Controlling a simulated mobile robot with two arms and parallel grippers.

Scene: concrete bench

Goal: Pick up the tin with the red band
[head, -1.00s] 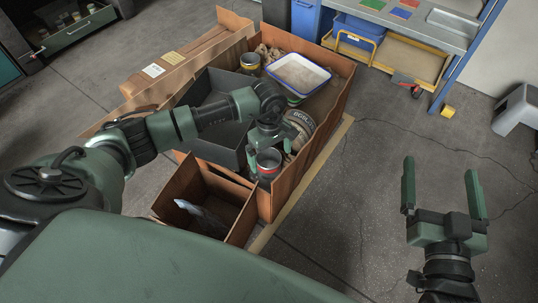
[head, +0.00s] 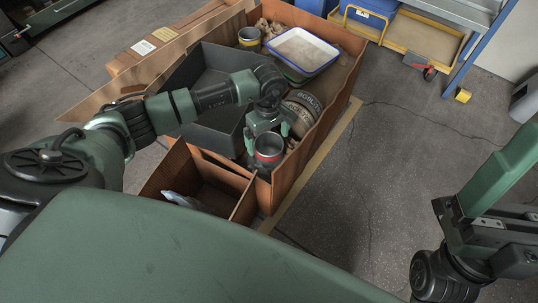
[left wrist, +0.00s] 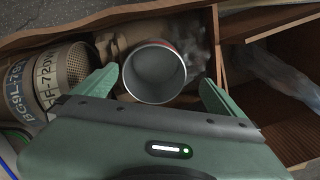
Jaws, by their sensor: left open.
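The tin with the red band (head: 268,157) is an open, empty-looking grey cylinder standing in the near part of the brown wooden crate (head: 290,180). In the left wrist view the tin (left wrist: 155,75) shows its open mouth, with a bit of red at its upper right side. My left gripper (left wrist: 155,88) is open, with one finger on each side of the tin. A gap shows at the right finger; contact at the left finger is hard to judge. My right gripper (head: 490,180) is at the right edge, away from the crate, and only partly in frame.
A printed brown cylinder (left wrist: 72,70) lies close beside the tin. A wooden divider (head: 243,203) stands near the tin.

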